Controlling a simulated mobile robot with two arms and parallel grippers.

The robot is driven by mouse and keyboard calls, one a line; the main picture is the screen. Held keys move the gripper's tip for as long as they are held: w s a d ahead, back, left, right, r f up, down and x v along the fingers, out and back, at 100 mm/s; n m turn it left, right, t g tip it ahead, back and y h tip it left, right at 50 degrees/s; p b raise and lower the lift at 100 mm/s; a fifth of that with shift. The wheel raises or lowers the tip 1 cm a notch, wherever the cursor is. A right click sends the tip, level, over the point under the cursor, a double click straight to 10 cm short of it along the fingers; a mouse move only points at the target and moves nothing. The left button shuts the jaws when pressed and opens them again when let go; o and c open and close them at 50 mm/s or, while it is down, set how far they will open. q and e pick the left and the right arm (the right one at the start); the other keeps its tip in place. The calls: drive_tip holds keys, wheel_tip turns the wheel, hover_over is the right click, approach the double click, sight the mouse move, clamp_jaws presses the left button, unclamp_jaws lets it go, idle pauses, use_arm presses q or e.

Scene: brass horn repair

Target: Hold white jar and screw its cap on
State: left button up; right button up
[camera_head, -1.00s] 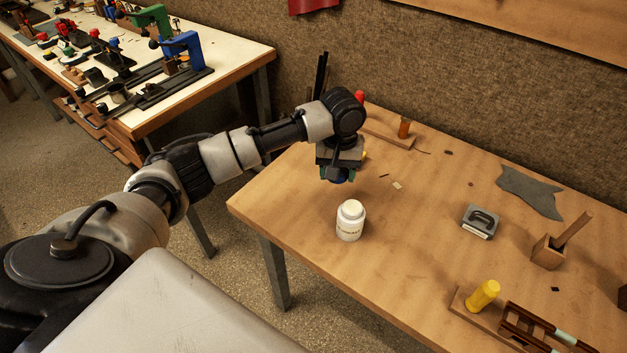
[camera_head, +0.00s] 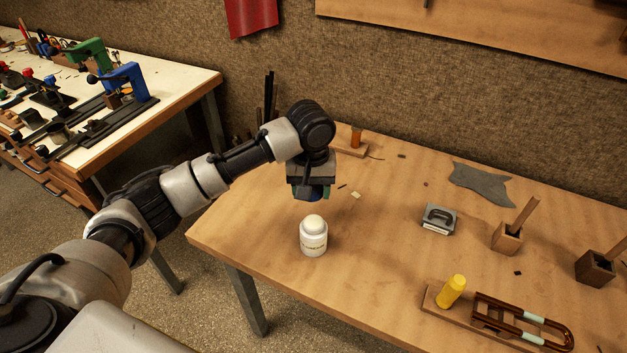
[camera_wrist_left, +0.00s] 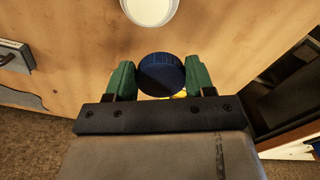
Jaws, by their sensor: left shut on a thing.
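The white jar (camera_head: 313,242) stands upright on the wooden table near its left front edge. Its rounded top is white, and the top also shows at the upper edge of the left wrist view (camera_wrist_left: 150,8). My left gripper (camera_head: 310,195) is above and just behind the jar, pointing down and apart from it. In the left wrist view its green fingers (camera_wrist_left: 160,80) are shut on a round dark blue cap (camera_wrist_left: 161,74). In the head view the cap is only a small dark blue patch. My right gripper is not in view.
A grey metal block with a handle (camera_head: 438,219), a wooden box with a stick (camera_head: 507,238) and a yellow bottle (camera_head: 451,291) on a board are to the right. A grey cloth (camera_head: 481,183) lies behind. The table around the jar is clear.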

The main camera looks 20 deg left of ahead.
use_arm(q)
drive_tip(key=s+d+r+m, duration=0.1)
drive_tip(key=s+m, duration=0.3)
drive_tip(key=s, duration=1.2)
drive_tip(key=shift+d, duration=0.3)
